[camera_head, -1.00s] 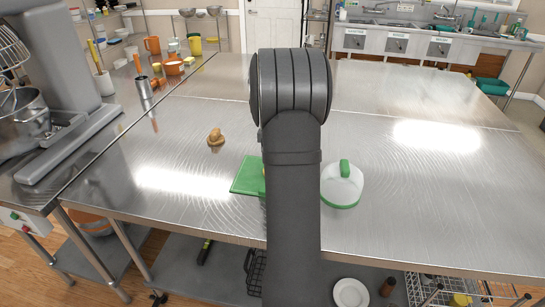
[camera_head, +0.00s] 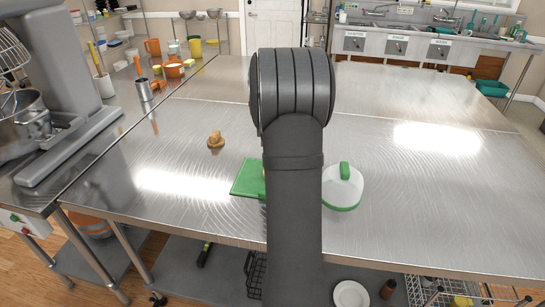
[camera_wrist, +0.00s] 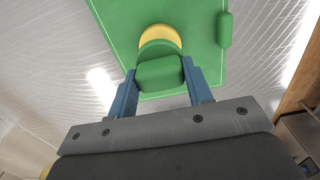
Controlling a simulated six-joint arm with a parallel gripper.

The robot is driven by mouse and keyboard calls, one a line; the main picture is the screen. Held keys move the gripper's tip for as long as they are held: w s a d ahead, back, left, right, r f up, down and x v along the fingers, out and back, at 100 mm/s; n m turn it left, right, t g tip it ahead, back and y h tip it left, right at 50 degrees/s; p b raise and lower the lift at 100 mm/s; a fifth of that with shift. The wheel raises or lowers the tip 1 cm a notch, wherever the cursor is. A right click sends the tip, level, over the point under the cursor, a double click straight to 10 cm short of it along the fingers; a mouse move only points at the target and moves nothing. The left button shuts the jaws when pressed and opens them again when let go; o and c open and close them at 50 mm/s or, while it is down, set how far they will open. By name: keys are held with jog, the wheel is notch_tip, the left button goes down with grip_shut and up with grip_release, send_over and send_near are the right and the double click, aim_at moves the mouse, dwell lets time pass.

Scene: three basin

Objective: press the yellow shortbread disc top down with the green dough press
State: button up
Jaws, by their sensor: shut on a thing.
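The yellow shortbread disc (camera_wrist: 160,34) lies on a green board (camera_wrist: 193,25) in the wrist view. The green dough press (camera_wrist: 160,76) is between the two blue fingers of my gripper (camera_wrist: 161,84), which is shut on it. The press covers the near part of the disc, leaving a yellow crescent visible beyond it. I cannot tell whether the press touches the disc. In the head view the board (camera_head: 247,178) shows left of my arm, which hides my gripper, the press and most of the disc.
A white dome-like thing with a green handle and rim (camera_head: 342,187) stands right of my arm. A small tan thing (camera_head: 215,140) sits left of and beyond the board. A grey mixer (camera_head: 62,75) stands at far left. The steel table (camera_head: 440,190) is clear to the right.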

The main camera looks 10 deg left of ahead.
jog(key=shift+f, duration=0.15)
dwell(0.5)
jog(key=shift+f, duration=1.5)
dwell(0.7)
jog(key=shift+r, duration=1.4)
jog(key=shift+f, duration=0.1)
jog(key=shift+f, duration=1.55)
jog(key=shift+s+f, duration=0.1)
jog(key=shift+f, duration=0.05)
dwell(1.2)
jog(key=shift+r, duration=1.6)
